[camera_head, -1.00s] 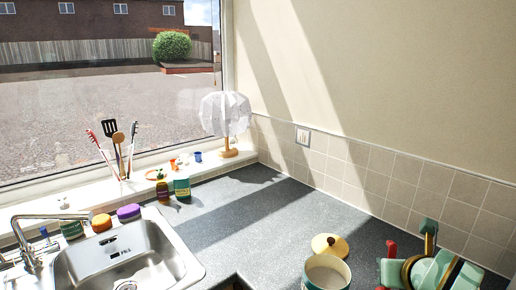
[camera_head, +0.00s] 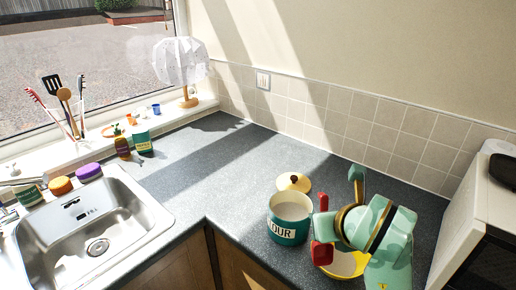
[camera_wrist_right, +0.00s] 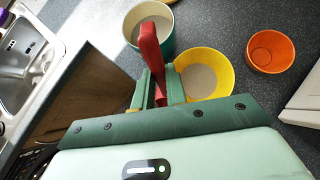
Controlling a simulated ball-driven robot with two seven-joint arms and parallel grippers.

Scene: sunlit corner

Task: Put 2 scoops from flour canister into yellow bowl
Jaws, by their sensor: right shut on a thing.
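The teal flour canister (camera_head: 289,234) stands open on the counter with pale flour inside; it also shows in the wrist view (camera_wrist_right: 135,37). The yellow bowl (camera_head: 347,265) sits to its right, partly hidden by my arm. In the wrist view the bowl (camera_wrist_right: 225,71) has a pale, flour-like layer inside. My right gripper (camera_head: 336,228) is shut on a red scoop (camera_head: 321,253), beside the canister and above the bowl's near-left side. In the wrist view the scoop (camera_wrist_right: 149,45) stands between the fingers (camera_wrist_right: 158,75); its contents are hidden. My left gripper is out of view.
The cream lid (camera_head: 293,182) lies behind the canister. An orange bowl (camera_wrist_right: 272,52) is right of the yellow bowl. A white appliance (camera_head: 478,215) stands at the right. The sink (camera_head: 90,225) is at the left. The counter between sink and canister is clear.

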